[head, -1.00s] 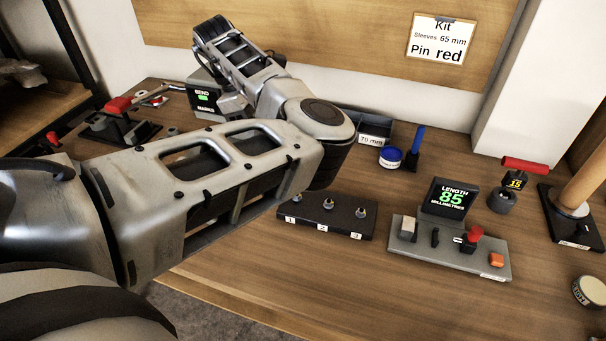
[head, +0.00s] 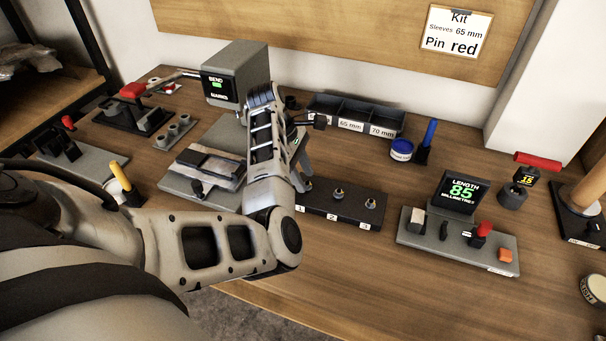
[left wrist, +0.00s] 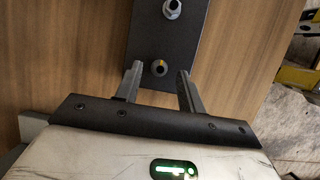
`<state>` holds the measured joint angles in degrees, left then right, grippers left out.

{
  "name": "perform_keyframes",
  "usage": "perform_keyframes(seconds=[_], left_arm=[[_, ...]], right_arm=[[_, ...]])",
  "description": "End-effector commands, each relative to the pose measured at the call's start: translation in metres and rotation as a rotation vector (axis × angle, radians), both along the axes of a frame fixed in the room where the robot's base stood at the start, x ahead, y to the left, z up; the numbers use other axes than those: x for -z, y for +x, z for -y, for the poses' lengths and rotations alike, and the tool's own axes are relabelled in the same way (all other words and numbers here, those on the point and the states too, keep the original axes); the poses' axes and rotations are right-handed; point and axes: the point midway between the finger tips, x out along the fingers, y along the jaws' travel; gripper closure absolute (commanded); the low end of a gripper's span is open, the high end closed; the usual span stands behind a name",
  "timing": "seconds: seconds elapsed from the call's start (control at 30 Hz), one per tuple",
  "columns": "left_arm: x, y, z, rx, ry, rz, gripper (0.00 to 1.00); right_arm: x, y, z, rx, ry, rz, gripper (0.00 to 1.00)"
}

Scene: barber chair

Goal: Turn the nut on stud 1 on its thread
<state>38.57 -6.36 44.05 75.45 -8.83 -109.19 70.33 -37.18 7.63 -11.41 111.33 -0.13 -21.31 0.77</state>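The black stud block (head: 350,213) with labels 1, 2 and 3 stands on the bench. Stud 2 (head: 339,193) and stud 3 (head: 371,203) show in the head view, while my left gripper (head: 305,178) hides stud 1. My left gripper (left wrist: 160,72) is open, with one finger on each side of that stud and visible gaps. The neighbouring stud with its silver nut (left wrist: 172,8) is at the top edge. My right gripper is not in view.
A length gauge (head: 458,240) reading 85 stands right of the block. Sleeve bins (head: 355,112) and a blue tub (head: 401,150) are behind it. A bending station (head: 235,75) and grey fixtures are at left. Bench in front of the block is clear.

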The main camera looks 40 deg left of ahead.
Motion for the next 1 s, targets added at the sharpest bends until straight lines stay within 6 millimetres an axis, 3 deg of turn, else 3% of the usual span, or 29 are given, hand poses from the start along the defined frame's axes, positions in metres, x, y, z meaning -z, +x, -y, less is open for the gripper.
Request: perform_keyframes(seconds=[0.37,0.53,1.0], left_arm=[[0.0072,0.0006,0.0027,0.0,-0.001,0.001,0.61],[0.007,0.0007,0.0026,0.0,-0.001,0.001,1.0],[0.0066,0.0016,0.0016,0.078,0.0,0.001,1.0]], right_arm=[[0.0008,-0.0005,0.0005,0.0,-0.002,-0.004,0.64],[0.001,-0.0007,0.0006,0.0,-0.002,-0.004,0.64],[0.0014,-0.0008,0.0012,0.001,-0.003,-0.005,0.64]])
